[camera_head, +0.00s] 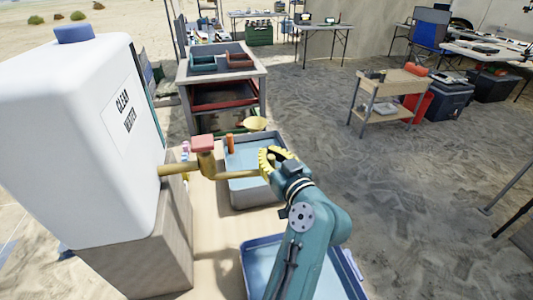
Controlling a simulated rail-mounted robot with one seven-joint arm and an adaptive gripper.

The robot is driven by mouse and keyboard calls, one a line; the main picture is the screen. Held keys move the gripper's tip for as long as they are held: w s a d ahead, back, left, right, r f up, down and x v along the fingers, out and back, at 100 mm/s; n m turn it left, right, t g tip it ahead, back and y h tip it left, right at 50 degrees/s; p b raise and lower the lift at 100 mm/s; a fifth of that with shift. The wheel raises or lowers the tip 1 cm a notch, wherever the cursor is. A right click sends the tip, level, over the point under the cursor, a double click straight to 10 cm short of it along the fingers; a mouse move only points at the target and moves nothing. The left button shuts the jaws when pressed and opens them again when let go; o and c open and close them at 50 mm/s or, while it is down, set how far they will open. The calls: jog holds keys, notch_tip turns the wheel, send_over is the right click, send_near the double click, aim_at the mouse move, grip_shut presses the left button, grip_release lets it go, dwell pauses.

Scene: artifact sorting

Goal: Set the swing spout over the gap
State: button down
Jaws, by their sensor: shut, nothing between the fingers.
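A near blue basin (252,258) stands closer, partly hidden by my arm. The gap (233,222) is the strip of bench between the two basins. My gripper (267,158), with yellow fingers, is shut and empty beside the spout's end, over the far basin. I cannot tell whether it touches the spout.
An orange cylinder (229,143) stands at the far basin's left corner. A yellowish round dish or scoop (255,123) shows behind that basin. A stand with trays (222,72) is beyond. A low wooden shelf table (389,90) stands right, with open sandy ground between.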

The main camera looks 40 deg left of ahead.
jog(key=shift+w+d+f, duration=0.1)
jog(key=shift+w+d, duration=0.1)
jog(key=shift+d, duration=0.05)
jog(key=c, duration=1)
grip_release()
jog(key=shift+w+d, duration=0.1)
jog(key=shift+d, duration=0.05)
jog(key=shift+c, duration=0.2)
jog(key=shift+o, duration=0.5)
jog(key=v, duration=1.2)
jog(key=shift+a, duration=0.2)
